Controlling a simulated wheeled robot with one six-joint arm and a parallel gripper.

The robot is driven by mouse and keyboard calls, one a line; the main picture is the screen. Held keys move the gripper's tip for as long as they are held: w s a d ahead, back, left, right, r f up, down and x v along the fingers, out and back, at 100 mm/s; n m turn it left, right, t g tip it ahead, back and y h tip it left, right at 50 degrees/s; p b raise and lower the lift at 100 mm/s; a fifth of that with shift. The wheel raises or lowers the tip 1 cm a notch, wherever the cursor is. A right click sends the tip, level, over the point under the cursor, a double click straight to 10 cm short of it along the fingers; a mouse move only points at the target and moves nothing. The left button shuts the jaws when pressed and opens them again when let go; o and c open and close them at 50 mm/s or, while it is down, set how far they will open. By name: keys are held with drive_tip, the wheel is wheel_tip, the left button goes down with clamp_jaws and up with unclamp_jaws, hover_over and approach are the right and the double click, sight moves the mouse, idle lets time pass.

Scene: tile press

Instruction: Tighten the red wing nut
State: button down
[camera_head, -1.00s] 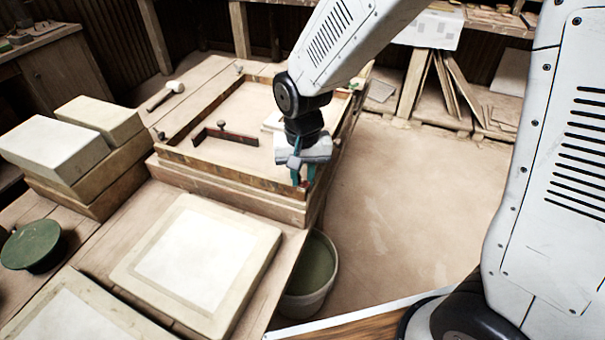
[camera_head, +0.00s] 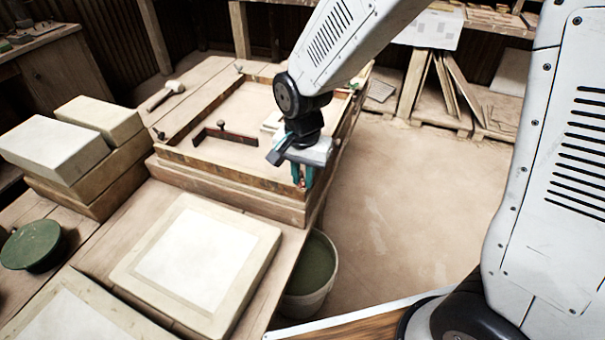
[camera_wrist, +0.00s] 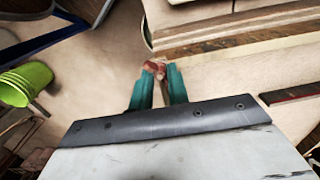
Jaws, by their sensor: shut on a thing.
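The red wing nut (camera_wrist: 154,67) is between the teal fingertips of my gripper (camera_wrist: 155,78) in the wrist view, at a corner of the wooden frame. In the head view my gripper (camera_head: 302,182) points down at the near right corner of the frame (camera_head: 215,172), with a small bit of the red wing nut (camera_head: 300,184) showing between the fingers. My gripper is shut on the wing nut. The fingers hide much of the nut and whatever it sits on.
A dark bar with a knob (camera_head: 224,135) lies inside the frame. A mallet (camera_head: 166,95) lies at the frame's left. Stacked blocks (camera_head: 52,150) stand at left, and a pale slab (camera_head: 195,258) lies in front. A bucket (camera_head: 312,275) stands below the table edge. The floor at right is clear.

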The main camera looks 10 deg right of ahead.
sight(303, 181)
drive_tip(key=m, duration=0.7)
idle(0.6)
drive_tip(key=c, duration=1.4)
unclamp_jaws()
drive_tip(key=shift+o, duration=0.2)
drive_tip(key=shift+r, duration=0.1)
wheel_tip(303, 181, up, 8)
drive_tip(key=shift+f, duration=0.2)
